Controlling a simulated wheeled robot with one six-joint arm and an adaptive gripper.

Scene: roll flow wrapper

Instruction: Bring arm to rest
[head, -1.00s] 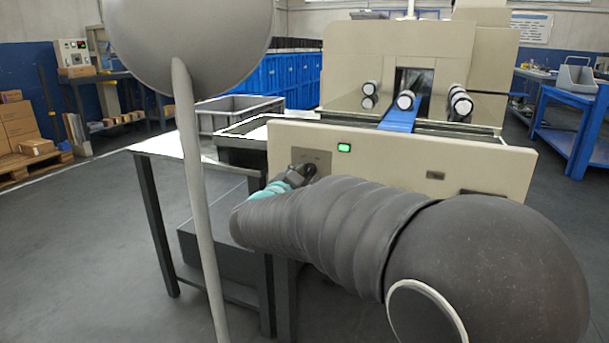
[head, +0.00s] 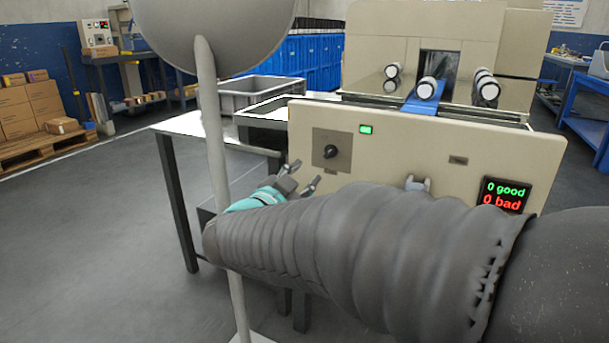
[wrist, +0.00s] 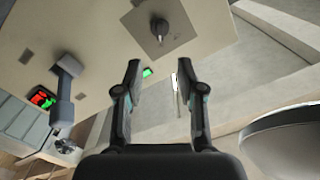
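My gripper (head: 300,178) is in front of the machine's beige front panel (head: 400,145), below and left of the dark rotary knob (head: 329,151). In the wrist view my gripper (wrist: 158,80) has its two fingers spread apart with nothing between them. The knob also shows in the wrist view (wrist: 160,28), beyond the fingertips and apart from them. A green lit indicator (head: 366,129) is on the panel right of the knob. My dark sleeved arm hides the lower part of the panel.
A display (head: 503,194) reads "0 good, 0 bad". A grey handle (head: 418,184) sticks out of the panel above my arm. A white-topped table (head: 195,126) with a grey crate (head: 262,92) stands left of the machine. The floor at left is clear.

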